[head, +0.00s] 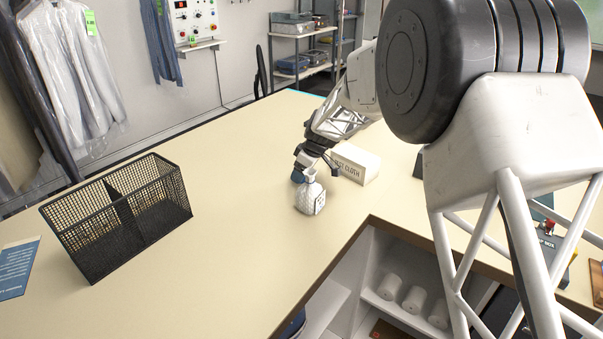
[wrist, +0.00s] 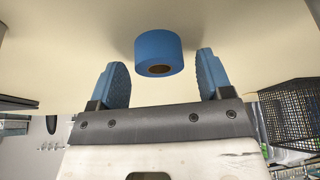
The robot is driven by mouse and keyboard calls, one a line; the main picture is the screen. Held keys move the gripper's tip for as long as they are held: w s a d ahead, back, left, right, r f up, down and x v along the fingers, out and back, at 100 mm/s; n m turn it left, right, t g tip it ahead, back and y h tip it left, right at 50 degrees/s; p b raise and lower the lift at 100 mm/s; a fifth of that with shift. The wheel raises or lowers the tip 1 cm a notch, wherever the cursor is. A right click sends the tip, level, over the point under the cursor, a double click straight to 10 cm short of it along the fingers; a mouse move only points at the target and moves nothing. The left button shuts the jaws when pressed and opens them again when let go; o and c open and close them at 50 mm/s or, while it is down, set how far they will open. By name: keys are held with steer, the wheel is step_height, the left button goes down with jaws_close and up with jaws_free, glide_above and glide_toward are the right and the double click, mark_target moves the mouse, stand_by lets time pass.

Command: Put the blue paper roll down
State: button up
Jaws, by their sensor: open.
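The blue paper roll (wrist: 158,48) shows in the wrist view against the beige worktop (wrist: 80,50), with the brown opening of its core visible. My gripper (wrist: 163,75) is open, with one blue finger on each side of the roll's picture position and a clear gap to both. The roll seems to stand on the worktop just past the fingertips; exact contact with the top cannot be told. The roll cannot be made out clearly there.
A white lettered cloth box (head: 356,164) stands just right of my gripper. A black mesh basket (head: 119,216) is at the left, also in the wrist view (wrist: 292,112). The worktop between basket and bottle is clear. The worktop's inner corner (head: 371,219) lies right of the bottle.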

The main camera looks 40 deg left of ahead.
steer(key=v, duration=1.1)
steer(key=shift+r, duration=0.15)
steer(key=shift+w+d, duration=0.1)
stand_by(0.3)
